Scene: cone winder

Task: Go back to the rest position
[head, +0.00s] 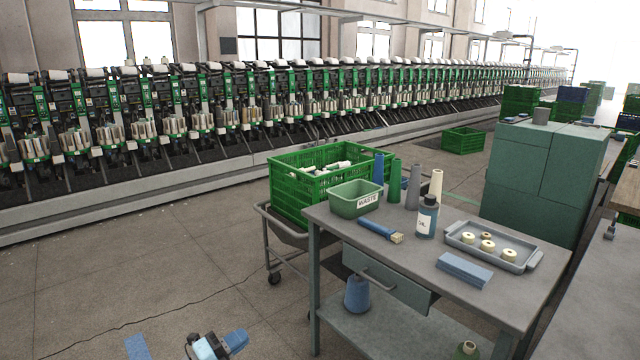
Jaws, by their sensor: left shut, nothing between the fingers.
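My left gripper (236,341) shows at the bottom edge, left of centre, low over the concrete floor. It is shut and empty, apart from the cart and the table. My right gripper is not in the head view.
A grey work table (440,262) stands at right with a green waste bin (356,199), a bottle (427,218), cones and a tray (493,246). A cart with a green crate (317,178) stands behind it. The winder (240,110) runs along the back.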

